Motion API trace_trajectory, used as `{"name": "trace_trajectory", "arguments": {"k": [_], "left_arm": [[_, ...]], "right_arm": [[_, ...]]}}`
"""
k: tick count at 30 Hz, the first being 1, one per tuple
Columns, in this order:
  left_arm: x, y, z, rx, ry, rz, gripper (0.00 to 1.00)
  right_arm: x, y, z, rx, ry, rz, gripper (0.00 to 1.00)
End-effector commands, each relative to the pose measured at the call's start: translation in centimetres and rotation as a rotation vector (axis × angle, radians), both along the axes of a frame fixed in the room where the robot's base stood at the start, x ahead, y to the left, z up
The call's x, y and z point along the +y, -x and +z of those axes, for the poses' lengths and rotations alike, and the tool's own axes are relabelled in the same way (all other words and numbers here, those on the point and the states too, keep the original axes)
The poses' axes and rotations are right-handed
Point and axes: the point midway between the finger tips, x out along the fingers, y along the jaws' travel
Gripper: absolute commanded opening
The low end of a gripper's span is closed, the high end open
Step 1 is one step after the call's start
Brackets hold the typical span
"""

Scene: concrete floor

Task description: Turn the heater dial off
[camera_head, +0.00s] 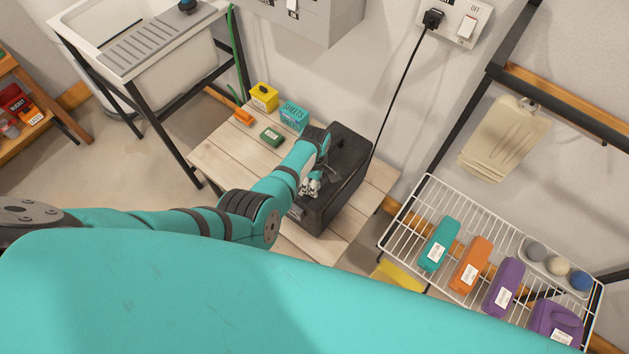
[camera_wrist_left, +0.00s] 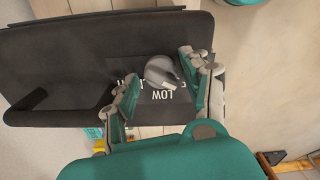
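The heater (camera_head: 347,165) is a black box on a low wooden table (camera_head: 237,148), with a cord running up the wall. It fills the upper part of the left wrist view (camera_wrist_left: 60,58). Its grey round dial (camera_wrist_left: 160,72) sits on a dark panel with white lettering; "LOW" is readable, upside down, and other words are partly hidden. My left gripper (camera_head: 311,184) is at the heater's front. In the left wrist view its fingers (camera_wrist_left: 158,82) are spread on either side of the dial, with nothing held; contact is unclear. My right gripper is not in view.
A yellow box (camera_head: 264,96), a teal box (camera_head: 294,115) and small green and orange items stand on the table's left part. A wire rack (camera_head: 410,227) with several cases is at right. The plug (camera_head: 433,18) is in the wall socket.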

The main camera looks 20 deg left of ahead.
Motion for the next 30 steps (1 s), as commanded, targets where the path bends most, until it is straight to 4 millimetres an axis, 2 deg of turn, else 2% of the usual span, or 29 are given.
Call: {"name": "trace_trajectory", "arguments": {"k": [2,19,23,30], "left_arm": [[0.00,0.02,-0.02,0.001,0.000,0.000,0.59],[0.01,0.10,-0.07,0.002,0.001,-0.039,0.59],[0.07,0.10,-0.09,0.003,-0.002,-0.162,0.59],[0.09,0.07,-0.19,0.001,-0.003,-0.544,0.59]], "right_arm": [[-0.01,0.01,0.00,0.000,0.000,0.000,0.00],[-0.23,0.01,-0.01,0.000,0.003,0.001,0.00],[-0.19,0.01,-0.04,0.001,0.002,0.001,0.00],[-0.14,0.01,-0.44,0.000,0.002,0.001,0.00]]}}
